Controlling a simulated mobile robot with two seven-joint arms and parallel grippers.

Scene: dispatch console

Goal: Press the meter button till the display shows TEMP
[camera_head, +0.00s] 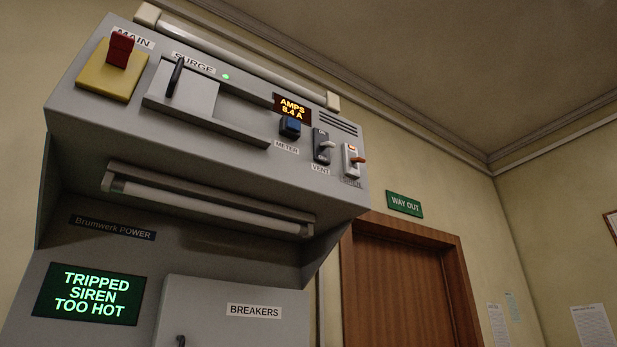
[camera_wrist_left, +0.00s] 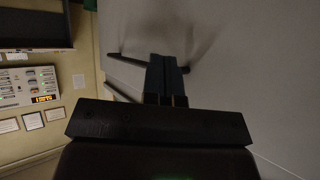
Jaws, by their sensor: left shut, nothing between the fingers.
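The meter button (camera_head: 290,127) is a dark blue square knob on the console's upper panel in the head view, above the label METER. The small display (camera_head: 292,107) just above it shows AMPS 8.4 A in orange. My left gripper (camera_wrist_left: 166,65) shows only in the left wrist view. My right gripper is in neither view.
Left of the button are the red MAIN switch (camera_head: 121,49) and the SURGE lever (camera_head: 175,77). Close on its right are the VENT toggle (camera_head: 323,146) and another toggle (camera_head: 353,160). A lamp bar (camera_head: 210,207) runs below. A green screen (camera_head: 88,294) reads TRIPPED SIREN TOO HOT.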

